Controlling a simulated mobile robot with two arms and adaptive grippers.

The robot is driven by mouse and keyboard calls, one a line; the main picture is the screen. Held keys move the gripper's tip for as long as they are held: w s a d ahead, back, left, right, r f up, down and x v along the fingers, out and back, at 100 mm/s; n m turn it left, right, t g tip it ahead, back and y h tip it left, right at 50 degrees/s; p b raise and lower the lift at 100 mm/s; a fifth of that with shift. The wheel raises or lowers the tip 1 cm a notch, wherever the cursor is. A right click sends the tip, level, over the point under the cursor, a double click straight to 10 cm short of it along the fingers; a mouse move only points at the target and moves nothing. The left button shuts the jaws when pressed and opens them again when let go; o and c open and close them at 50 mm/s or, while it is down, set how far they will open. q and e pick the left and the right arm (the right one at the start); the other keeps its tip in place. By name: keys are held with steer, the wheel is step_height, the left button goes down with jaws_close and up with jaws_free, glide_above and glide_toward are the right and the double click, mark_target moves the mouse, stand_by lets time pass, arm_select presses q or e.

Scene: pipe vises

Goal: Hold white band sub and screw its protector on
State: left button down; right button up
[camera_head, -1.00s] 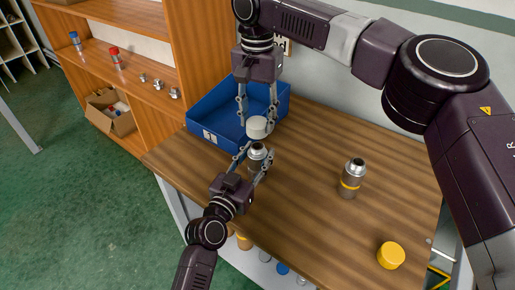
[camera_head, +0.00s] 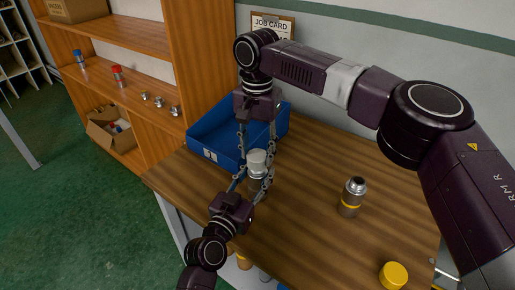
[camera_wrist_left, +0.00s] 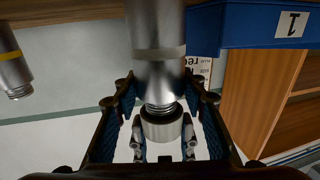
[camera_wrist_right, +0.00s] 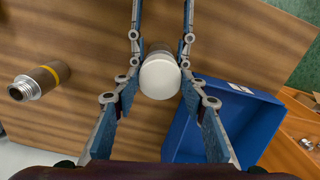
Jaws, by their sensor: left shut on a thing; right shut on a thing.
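The white band sub (camera_head: 257,186) is a grey metal cylinder standing upright on the bench. My left gripper (camera_head: 252,190) is shut around it. In the left wrist view the sub (camera_wrist_left: 158,70) shows its pale band and its threaded end. The white protector (camera_head: 257,160) is between the fingers of my right gripper (camera_head: 257,157), which points down and is shut on it. In the left wrist view the protector (camera_wrist_left: 161,126) is in line with the threads and meets their end; some thread still shows. In the right wrist view the protector (camera_wrist_right: 160,78) covers the sub's top.
A yellow-banded sub (camera_head: 352,197) stands on the bench (camera_head: 310,225) to the right, its thread bare. A yellow protector (camera_head: 393,275) lies near the front right edge. A blue bin (camera_head: 210,140) stands close behind the grippers. Wooden shelves (camera_head: 135,45) are at the left.

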steer(key=shift+f, duration=0.45)
steer(key=shift+f, duration=0.6)
stand_by(0.4)
steer(key=m, duration=1.1)
stand_by(0.6)
steer(key=o, duration=1)
